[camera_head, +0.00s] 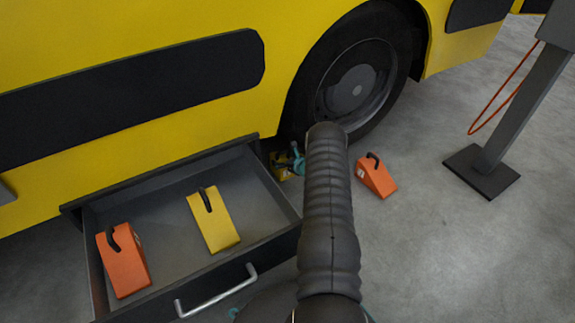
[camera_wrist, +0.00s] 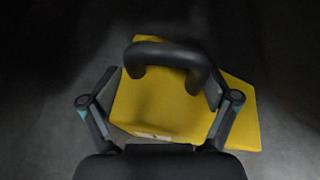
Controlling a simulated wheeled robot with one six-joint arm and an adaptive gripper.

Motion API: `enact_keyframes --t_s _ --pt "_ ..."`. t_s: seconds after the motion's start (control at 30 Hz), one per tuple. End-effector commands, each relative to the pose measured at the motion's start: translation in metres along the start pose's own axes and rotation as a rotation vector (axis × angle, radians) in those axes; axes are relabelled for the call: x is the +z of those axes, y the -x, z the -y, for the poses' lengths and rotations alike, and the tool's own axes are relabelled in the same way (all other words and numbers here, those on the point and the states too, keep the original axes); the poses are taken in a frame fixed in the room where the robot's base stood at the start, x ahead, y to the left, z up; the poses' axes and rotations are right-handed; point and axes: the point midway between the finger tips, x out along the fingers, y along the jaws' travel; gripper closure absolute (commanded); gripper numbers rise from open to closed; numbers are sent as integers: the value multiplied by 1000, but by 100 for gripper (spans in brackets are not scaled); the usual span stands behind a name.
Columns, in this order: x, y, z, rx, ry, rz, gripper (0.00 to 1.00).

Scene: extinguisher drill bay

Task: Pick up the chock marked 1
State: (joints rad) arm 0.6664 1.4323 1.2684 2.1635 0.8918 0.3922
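A yellow chock (camera_wrist: 165,105) with a black handle (camera_wrist: 165,52) fills the middle of the wrist view. It carries a small white label whose mark I cannot read. My gripper (camera_wrist: 163,84) is open, with one finger on each side of the chock; I cannot tell whether they touch it. In the head view a yellow chock (camera_head: 281,173) shows near the wheel beside my gripper (camera_head: 297,160), mostly hidden by my arm. Other chocks are an orange one (camera_head: 376,178) on the floor, and an orange (camera_head: 124,264) and a yellow one (camera_head: 215,225) in the drawer. No number is readable.
The open grey drawer (camera_head: 165,235) with a bar handle (camera_head: 217,291) juts out from the yellow vehicle (camera_head: 150,110). The wheel (camera_head: 352,88) stands just behind my gripper. A grey post on a base plate (camera_head: 482,172) stands at right. The floor at lower right is clear.

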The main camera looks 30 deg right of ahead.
Motion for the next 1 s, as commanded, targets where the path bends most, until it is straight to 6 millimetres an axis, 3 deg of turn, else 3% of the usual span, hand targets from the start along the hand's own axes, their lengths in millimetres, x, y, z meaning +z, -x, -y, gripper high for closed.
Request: enact_keyframes --t_s 0.53,1.0 --pt "14 7 1 0 0 2 84" --pt "-25 97 1 -2 -1 1 84"
